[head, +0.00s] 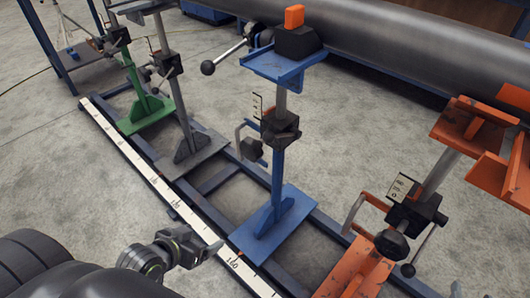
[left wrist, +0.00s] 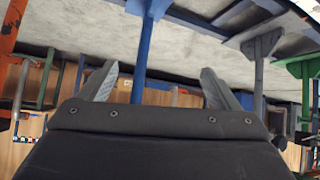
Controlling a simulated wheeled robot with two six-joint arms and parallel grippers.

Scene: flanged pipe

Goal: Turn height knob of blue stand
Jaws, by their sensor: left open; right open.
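The blue stand (head: 277,180) stands upright in the middle of the head view, its blue base plate on the floor rail. A black clamp block (head: 281,130) sits on its post, with a dark knob (head: 250,149) on its left side beside a bent handle. A scale plate is above the knob. My left gripper (head: 205,247) is low, left of the base and apart from the stand. In the left wrist view my open, empty left gripper (left wrist: 157,82) has a blue post (left wrist: 146,40) showing beyond its fingers. My right gripper is not in view.
A grey stand (head: 187,130) and a green stand (head: 138,85) are at the left. An orange stand (head: 405,215) is at the right. A large grey pipe (head: 400,45) lies behind. A white scale rail (head: 165,190) runs along the front. Concrete floor is clear at the left.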

